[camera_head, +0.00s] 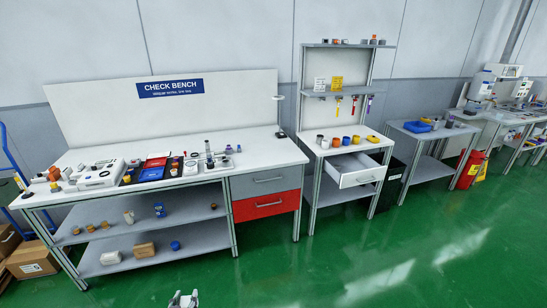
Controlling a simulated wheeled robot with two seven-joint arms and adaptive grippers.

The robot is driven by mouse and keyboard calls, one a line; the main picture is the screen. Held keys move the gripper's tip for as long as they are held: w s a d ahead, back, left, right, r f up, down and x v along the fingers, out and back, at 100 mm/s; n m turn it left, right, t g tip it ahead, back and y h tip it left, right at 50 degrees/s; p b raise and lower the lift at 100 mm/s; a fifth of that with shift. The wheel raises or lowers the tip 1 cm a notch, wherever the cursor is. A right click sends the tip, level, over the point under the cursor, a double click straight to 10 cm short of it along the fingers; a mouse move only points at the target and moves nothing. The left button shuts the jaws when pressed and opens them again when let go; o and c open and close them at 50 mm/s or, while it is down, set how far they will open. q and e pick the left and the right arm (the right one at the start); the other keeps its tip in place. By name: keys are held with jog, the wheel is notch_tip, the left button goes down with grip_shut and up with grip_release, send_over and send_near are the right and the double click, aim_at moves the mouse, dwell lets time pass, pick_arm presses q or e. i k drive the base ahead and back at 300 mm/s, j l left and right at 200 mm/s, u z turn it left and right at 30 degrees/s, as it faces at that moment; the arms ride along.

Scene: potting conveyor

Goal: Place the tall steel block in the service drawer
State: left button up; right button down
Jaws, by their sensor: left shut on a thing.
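My left gripper (183,299) shows only as grey tips at the bottom edge, in front of the check bench. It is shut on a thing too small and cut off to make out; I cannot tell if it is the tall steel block. A white drawer (360,176) stands pulled open under the narrow bench right of the check bench, and its inside looks empty. I see no label naming it the service drawer. A grey drawer (266,181) and a red drawer (268,205) under the check bench are closed. My right gripper is out of view.
The check bench (262,150) carries many small parts and trays on its left half; its right end is mostly clear. Small pots stand on the narrow bench top (318,150) behind the open drawer. A red bin (469,170) stands farther right. The green floor (360,260) in front is clear.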

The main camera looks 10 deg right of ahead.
aim_at(351, 169)
jog(key=i+z, duration=0.25)
jog(key=i, duration=0.45)
jog(key=i+z, duration=0.25)
jog(key=i, duration=0.45)
jog(key=i+j+z, duration=0.25)
jog(key=i, duration=0.5)
jog(key=i+z, duration=0.35)
jog(key=z, duration=0.15)
jog(key=i+j+z, duration=0.2)
jog(key=z, duration=0.25)
jog(key=i+j+z, duration=0.3)
jog(key=z, duration=0.2)
jog(key=i+j+z, duration=0.15)
jog(key=j+z, duration=0.4)
jog(key=j, duration=0.25)
jog(key=i, duration=0.05)
